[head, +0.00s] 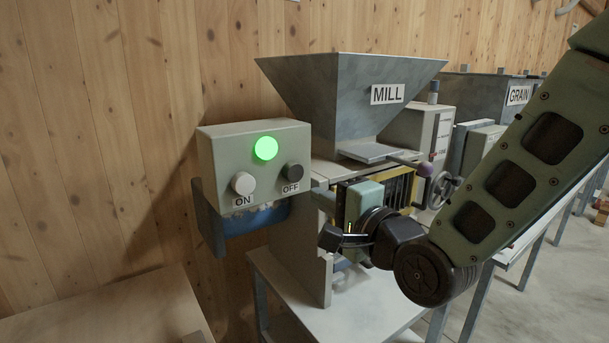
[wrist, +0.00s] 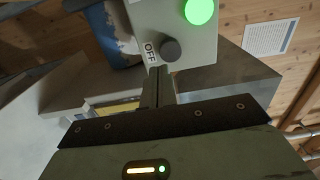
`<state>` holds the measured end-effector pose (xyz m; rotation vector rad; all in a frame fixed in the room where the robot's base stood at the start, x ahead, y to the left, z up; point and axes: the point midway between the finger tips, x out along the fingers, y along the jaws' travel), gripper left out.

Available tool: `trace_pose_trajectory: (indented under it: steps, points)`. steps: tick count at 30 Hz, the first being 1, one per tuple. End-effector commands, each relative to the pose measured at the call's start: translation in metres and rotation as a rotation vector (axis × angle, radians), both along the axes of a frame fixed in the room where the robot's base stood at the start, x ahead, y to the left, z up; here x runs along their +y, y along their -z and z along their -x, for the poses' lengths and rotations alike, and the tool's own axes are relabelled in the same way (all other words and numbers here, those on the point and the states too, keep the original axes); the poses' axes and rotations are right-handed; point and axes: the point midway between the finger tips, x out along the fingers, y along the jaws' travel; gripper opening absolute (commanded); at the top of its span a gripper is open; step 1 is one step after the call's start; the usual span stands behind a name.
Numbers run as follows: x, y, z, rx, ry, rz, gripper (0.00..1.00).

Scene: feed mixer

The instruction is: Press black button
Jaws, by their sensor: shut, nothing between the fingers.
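The black button (head: 293,171) sticks out from the front of a pale control box (head: 222,150), above the label OFF. It also shows in the wrist view (wrist: 171,49), just beyond my fingertips and slightly to their right. My gripper (wrist: 158,72) is shut and empty, its fingers pointing toward the box. In the head view my gripper (head: 330,237) is below and to the right of the black button, apart from it. A white button (head: 243,183) marked ON sits to the left on the same face.
A green lamp (head: 265,148) glows on the box above the buttons. A grey MILL hopper (head: 350,105) stands behind on the right. A table (head: 345,310) lies below my wrist. The wooden wall (head: 100,120) is clear to the left.

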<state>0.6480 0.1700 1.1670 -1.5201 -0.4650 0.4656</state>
Motion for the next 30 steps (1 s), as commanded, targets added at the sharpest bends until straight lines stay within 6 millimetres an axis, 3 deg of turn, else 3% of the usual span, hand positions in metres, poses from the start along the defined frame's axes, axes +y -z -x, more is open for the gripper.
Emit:
trace_pose_trajectory:
  steps: [9,25,30]
  points:
    - [0.027,-0.001,-0.039,0.001,0.000,0.000,0.00]
    - [0.032,0.001,-0.048,0.000,0.000,0.000,0.00]
    - [0.040,0.003,-0.061,-0.002,0.001,-0.001,0.00]
